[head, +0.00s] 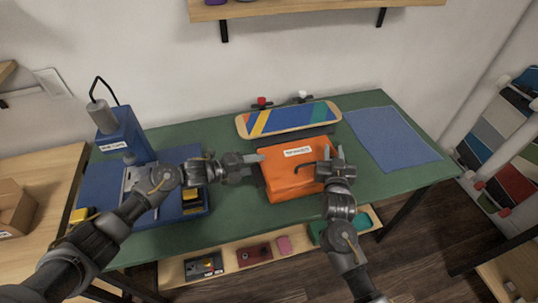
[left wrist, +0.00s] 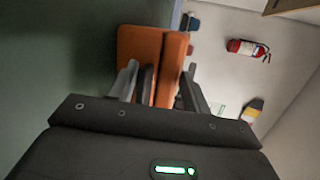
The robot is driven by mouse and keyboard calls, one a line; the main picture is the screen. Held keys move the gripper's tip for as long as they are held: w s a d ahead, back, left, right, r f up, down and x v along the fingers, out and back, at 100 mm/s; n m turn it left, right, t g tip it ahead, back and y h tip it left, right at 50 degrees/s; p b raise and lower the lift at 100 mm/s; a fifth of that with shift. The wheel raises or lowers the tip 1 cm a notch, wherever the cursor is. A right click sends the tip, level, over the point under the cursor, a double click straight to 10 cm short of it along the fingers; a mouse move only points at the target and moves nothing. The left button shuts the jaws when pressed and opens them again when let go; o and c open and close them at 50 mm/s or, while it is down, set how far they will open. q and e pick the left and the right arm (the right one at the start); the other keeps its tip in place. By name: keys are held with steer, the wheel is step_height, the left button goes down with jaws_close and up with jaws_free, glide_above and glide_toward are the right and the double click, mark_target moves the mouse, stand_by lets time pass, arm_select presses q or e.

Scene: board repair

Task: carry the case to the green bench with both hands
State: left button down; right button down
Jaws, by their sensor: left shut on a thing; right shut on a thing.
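The orange case (head: 290,178), with a white label on top and a dark handle, is over the front middle of the green bench (head: 235,215). I cannot tell whether its underside touches the bench top. My left gripper (head: 256,160) is shut on the case's left side. In the left wrist view the case (left wrist: 150,45) shows between and beyond the fingers (left wrist: 160,88). My right gripper (head: 328,162) is shut on the case's right side. The case hides part of each grip.
A striped skateboard deck (head: 288,120) lies on a stand behind the case. A blue press (head: 122,135) with its base stands at left, a blue mat (head: 392,138) lies at right. A low shelf (head: 225,268) with small items is below the front edge.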

arm_select(q)
steer(key=shift+s+d+f, duration=0.2)
steer(key=shift+d+f, duration=0.05)
steer(key=shift+f, duration=0.45)
arm_select(e)
steer(key=shift+a+f, duration=0.35)
steer(key=shift+a, duration=0.05)
arm_select(q)
steer(key=c, duration=1)
jaws_free()
steer(key=shift+f, duration=0.15)
arm_select(e)
steer(key=c, duration=1.5)
jaws_free()
steer(key=shift+f, duration=0.1)
arm_select(q)
steer(key=shift+o, duration=1.3)
arm_select(e)
steer(key=shift+o, duration=1.3)
steer(key=shift+d, duration=0.1)
arm_select(q)
steer(key=shift+o, duration=0.4)
steer(key=shift+a, duration=0.1)
arm_select(e)
steer(key=shift+o, duration=0.4)
steer(key=shift+s, duration=0.1)
steer(key=shift+d, duration=0.1)
